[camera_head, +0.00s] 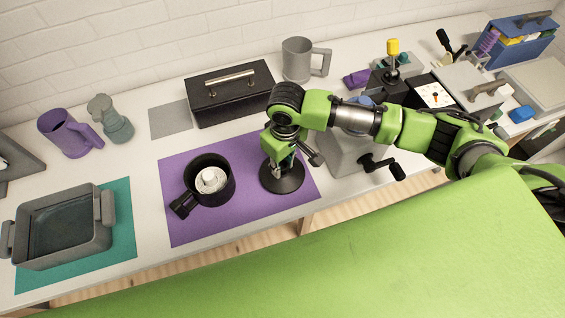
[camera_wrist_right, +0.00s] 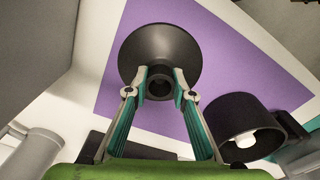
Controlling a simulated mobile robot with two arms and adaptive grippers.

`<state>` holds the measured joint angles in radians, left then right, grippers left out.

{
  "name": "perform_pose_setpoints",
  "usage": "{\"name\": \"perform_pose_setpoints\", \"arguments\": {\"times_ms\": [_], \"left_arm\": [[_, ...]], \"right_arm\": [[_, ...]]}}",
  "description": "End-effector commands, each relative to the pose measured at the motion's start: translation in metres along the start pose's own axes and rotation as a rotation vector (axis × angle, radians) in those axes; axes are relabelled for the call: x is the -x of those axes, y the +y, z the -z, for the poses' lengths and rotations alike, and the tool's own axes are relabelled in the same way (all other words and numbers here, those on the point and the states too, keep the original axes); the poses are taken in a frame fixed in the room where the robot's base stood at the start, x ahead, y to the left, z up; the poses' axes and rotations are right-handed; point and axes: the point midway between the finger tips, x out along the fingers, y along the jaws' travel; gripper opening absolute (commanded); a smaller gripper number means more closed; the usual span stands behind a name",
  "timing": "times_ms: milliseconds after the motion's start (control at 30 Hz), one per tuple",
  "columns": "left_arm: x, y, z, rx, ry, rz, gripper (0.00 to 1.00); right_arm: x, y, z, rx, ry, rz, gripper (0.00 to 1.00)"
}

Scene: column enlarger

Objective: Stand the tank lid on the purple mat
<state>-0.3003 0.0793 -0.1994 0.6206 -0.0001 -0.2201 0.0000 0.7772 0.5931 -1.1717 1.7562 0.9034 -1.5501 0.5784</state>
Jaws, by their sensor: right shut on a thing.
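The purple mat (camera_head: 228,222) lies on the white bench and also fills much of the right wrist view (camera_wrist_right: 250,70). The tank lid (camera_head: 284,180), a black round disc with a central neck, is at the mat's right part. In the right wrist view, my right gripper (camera_wrist_right: 160,84) has its fingertips on the neck of the lid (camera_wrist_right: 160,45). Whether the lid touches the mat I cannot tell. The open black tank (camera_head: 209,180) with a white core stands on the mat to the left of the lid. My left gripper is not in view.
A black box (camera_head: 230,95) with a handle stands behind the mat. A grey tray (camera_head: 65,228) sits on a teal mat at left. A grey device with a black crank (camera_head: 384,165) stands close on the right.

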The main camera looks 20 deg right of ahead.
Motion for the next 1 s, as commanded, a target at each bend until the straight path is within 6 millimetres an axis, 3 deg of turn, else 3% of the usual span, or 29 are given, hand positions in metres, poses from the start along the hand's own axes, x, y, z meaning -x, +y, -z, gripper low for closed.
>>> {"name": "perform_pose_setpoints", "arguments": {"times_ms": [767,800,833,1000], "left_arm": [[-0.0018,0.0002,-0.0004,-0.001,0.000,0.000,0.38],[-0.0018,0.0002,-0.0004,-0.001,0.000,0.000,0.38],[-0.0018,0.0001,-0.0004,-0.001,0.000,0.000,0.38],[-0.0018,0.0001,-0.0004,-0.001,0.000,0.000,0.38]], "right_arm": [[-0.0067,-0.0001,0.0000,0.000,0.001,0.000,0.00],[-0.0067,0.0000,0.0000,0.000,0.001,0.000,0.33],[-0.0067,0.0000,0.0000,0.000,0.001,0.000,0.41],[-0.0066,0.0000,0.0000,0.000,0.001,0.000,0.42]]}}
